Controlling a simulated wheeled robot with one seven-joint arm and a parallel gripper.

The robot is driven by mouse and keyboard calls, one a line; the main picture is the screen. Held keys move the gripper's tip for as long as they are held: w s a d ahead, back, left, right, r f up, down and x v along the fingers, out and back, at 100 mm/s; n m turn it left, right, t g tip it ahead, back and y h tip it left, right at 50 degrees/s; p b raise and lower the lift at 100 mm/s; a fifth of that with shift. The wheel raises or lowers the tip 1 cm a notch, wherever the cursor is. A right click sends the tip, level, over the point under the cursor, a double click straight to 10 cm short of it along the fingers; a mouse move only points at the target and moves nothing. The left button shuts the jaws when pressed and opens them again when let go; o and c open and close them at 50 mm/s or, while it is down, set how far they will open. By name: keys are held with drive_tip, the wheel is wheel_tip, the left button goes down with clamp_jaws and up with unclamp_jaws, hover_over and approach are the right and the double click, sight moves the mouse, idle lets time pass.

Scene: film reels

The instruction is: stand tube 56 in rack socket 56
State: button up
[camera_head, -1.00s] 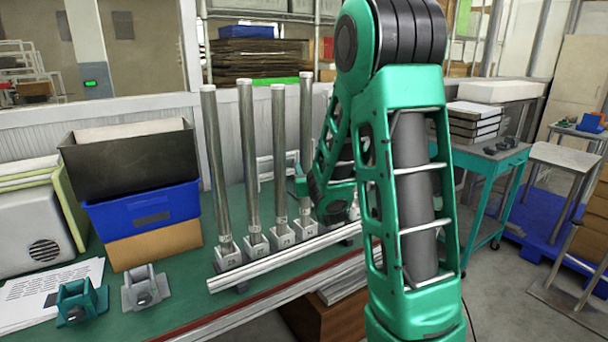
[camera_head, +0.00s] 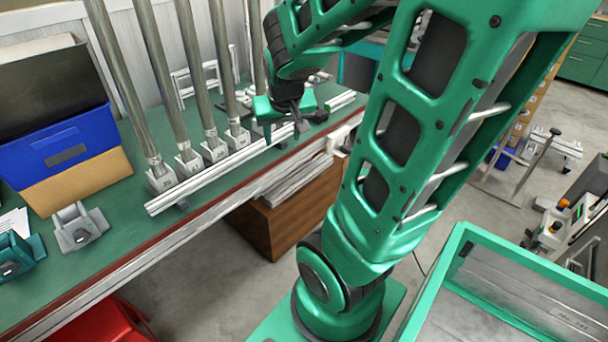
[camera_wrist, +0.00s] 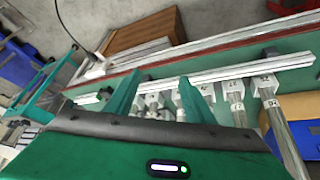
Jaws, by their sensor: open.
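Several tall grey metal tubes (camera_head: 150,85) stand upright in pale numbered sockets (camera_head: 188,160) in a row along a silver rail (camera_head: 220,168). The numbers are too small to read surely, so I cannot tell which is tube 56 or socket 56. My gripper (camera_head: 285,125) is open, beside the right part of the row and just above the rail. In the wrist view its two green fingers (camera_wrist: 160,98) are apart, with small pale sockets showing between them. Tubes and sockets (camera_wrist: 268,88) also show to their right. Part of the row is hidden behind my gripper.
The green bench (camera_head: 95,240) holds a blue bin (camera_head: 70,145) and grey and green fixtures (camera_head: 78,228) at left. A brown box (camera_head: 285,215) sits below the bench edge. A green-rimmed tray or cart (camera_head: 440,290) stands at lower right.

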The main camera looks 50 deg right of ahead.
drive_tip(key=s+a+g+y, duration=0.2)
drive_tip(key=s+a, duration=0.2)
drive_tip(key=s, duration=0.3)
drive_tip(key=s+a+g+y, duration=0.1)
drive_tip(key=s+a+g, duration=0.1)
drive_tip(key=s+a, duration=0.3)
drive_tip(key=s, duration=0.3)
drive_tip(key=shift+s+r+n+y, duration=0.2)
drive_tip(key=shift+r+n+y, duration=0.1)
drive_tip(key=shift+y, duration=0.1)
drive_tip(key=shift+w+f, duration=0.25)
drive_tip(key=shift+w, duration=0.4)
